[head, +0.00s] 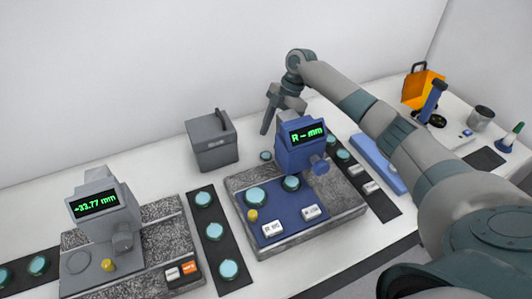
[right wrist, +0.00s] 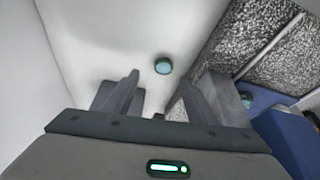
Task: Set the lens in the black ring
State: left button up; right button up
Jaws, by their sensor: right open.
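A lone teal round lens (head: 266,155) lies on the white table behind the blue gauge. In the right wrist view the lens (right wrist: 163,66) appears beyond the gap between the fingertips. My right gripper (head: 268,122) is open and empty, above and behind that lens. It also shows in the right wrist view (right wrist: 160,88), with its fingers apart and touching nothing. A dark ring-like piece (head: 438,121) sits at the far right beside the blue post; it is too small to tell whether it is the black ring. My left gripper is out of view.
A blue gauge (head: 301,150) on a granite slab and a grey gauge (head: 100,225) stand in front. Dark mats (head: 213,260) hold several similar teal discs. A grey box (head: 211,150) stands left of my right gripper. An orange case (head: 421,90) is far right.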

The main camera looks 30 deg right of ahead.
aim_at(266, 154)
jog(key=shift+f, duration=0.15)
jog(key=shift+s+a+f+p, duration=0.15)
jog(key=shift+f+p, duration=0.2)
jog(key=shift+p, duration=0.1)
jog(key=shift+s+a+f+p, duration=0.15)
jog(key=shift+f+p, duration=0.2)
jog(key=shift+p, duration=0.05)
jog(key=p+x, duration=0.1)
jog(key=x, duration=0.2)
jog(key=shift+s, duration=0.15)
jog(key=shift+f, duration=0.35)
jog(key=shift+c, duration=0.3)
jog(key=c, duration=1.2)
jog(key=shift+r, duration=0.15)
